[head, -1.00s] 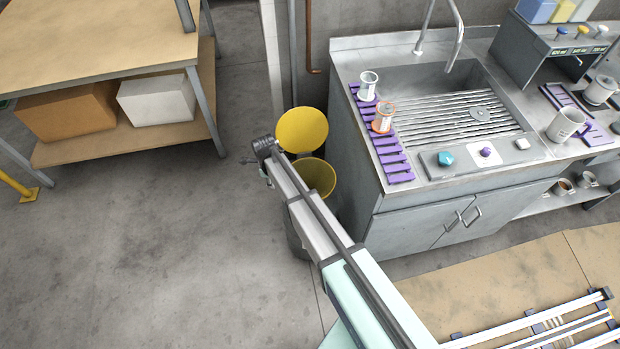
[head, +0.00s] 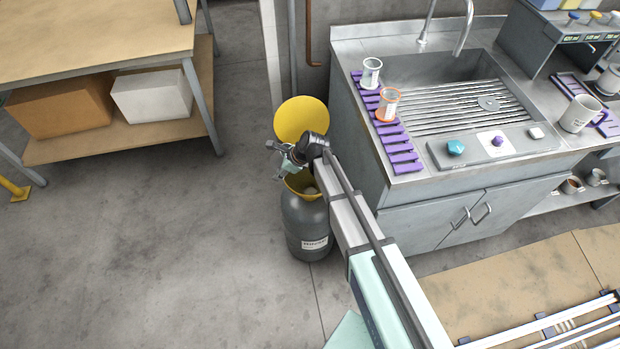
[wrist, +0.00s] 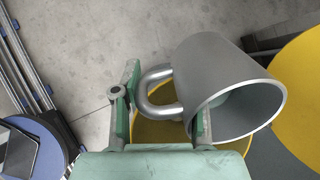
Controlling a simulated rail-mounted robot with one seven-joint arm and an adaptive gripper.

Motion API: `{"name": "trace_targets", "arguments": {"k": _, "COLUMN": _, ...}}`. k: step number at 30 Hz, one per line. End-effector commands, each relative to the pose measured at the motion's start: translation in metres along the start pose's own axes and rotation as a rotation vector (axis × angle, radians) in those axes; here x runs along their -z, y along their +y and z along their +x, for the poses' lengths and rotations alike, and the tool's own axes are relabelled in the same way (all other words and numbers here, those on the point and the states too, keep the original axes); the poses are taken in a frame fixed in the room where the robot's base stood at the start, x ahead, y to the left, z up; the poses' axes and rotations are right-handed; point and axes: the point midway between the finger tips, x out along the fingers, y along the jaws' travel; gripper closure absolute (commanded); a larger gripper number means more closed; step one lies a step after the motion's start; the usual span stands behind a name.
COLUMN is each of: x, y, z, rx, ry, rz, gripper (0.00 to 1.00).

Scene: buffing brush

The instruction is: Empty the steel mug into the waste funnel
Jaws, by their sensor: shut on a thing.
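The steel mug (wrist: 208,68) is in the wrist view, tipped on its side with its open mouth toward the lower right. My gripper (wrist: 162,108) is shut on the mug's handle. Inside the mouth is a greenish patch; I cannot tell whether it is contents. The yellow waste funnel (wrist: 160,132) lies below and behind the mug, partly hidden by my gripper. In the head view, the funnel (head: 297,187) sits on top of a grey waste drum (head: 305,225), and my gripper (head: 285,158) is just above it. The mug cannot be made out there.
A round yellow lid (head: 302,119) stands up behind the funnel. The steel sink counter (head: 400,178) is to the right, with two beakers on a purple rack (head: 399,150). A white mug (head: 578,113) stands farther right. A wooden workbench (head: 90,40) is at the left; the floor between is open.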

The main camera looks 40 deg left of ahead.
Motion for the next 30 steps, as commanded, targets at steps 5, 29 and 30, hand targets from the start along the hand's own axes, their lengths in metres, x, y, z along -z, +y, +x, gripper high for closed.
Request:
{"name": "trace_targets", "arguments": {"k": 5, "x": 0.01, "y": 0.0, "z": 0.001, "rx": 0.003, "ry": -0.118, "rz": 0.013, "gripper": 1.0}}
{"name": "trace_targets", "arguments": {"k": 29, "x": 0.011, "y": 0.0, "z": 0.001, "rx": -0.002, "ry": -0.49, "rz": 0.052, "gripper": 1.0}}
{"name": "trace_targets", "arguments": {"k": 30, "x": 0.011, "y": 0.0, "z": 0.001, "rx": -0.002, "ry": -0.497, "rz": 0.052, "gripper": 1.0}}
